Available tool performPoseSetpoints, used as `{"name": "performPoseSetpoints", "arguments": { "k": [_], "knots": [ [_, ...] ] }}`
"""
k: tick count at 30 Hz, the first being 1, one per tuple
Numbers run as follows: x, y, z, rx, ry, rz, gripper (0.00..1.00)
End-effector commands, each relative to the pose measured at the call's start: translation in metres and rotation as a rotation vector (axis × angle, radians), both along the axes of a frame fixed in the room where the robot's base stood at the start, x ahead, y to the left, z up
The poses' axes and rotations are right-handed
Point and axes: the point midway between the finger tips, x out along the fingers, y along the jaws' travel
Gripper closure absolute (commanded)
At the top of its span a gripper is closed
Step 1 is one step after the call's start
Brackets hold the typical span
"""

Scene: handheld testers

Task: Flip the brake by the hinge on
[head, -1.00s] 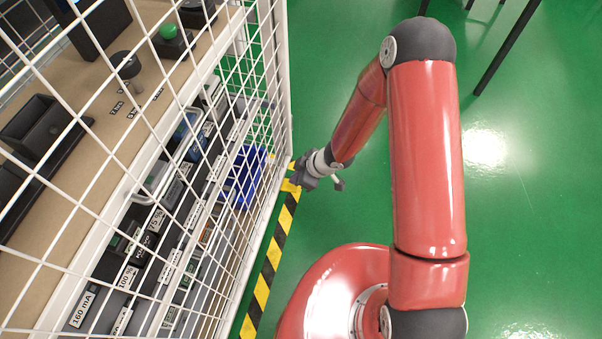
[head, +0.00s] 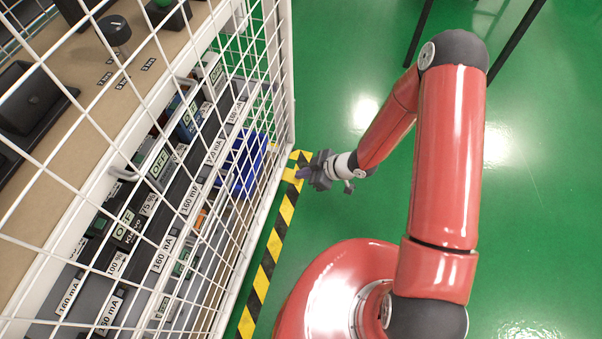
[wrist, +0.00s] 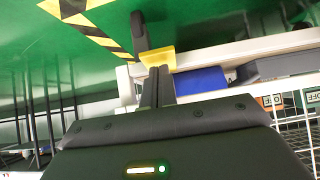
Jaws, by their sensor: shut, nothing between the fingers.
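A yellow piece (wrist: 158,57) with a dark rounded bar (wrist: 139,32) beside it sits at the foot of the white cage frame in the wrist view. It may be the brake; I cannot tell whether it is on or off. A yellow patch by the cage corner also shows in the head view (head: 288,173). My gripper (wrist: 157,73) is shut and empty, its fingertips just in front of or against the yellow piece; contact is unclear. In the head view my gripper (head: 304,173) is low by the cage's corner post. No hinge can be made out clearly.
The white wire cage (head: 290,75) fills the left, with testers labelled OFF (head: 125,222) and a blue bin (head: 240,165) behind the mesh. Yellow-black floor tape (head: 265,270) runs along its foot. Green floor (head: 345,40) to the right is open, with dark legs farther back.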

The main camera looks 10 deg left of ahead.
Motion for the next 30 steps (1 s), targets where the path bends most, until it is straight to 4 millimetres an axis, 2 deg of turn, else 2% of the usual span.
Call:
{"name": "performPoseSetpoints", "arguments": {
  "k": [8, 18, 30],
  "knots": [
    [0.0, 0.001, 0.002, -0.005, 0.0, 0.002, 1.0],
    [0.0, 0.001, 0.017, -0.005, 0.0, 0.001, 1.0],
    [0.0, 0.001, 0.019, -0.006, 0.0, 0.001, 1.0]
  ]
}}
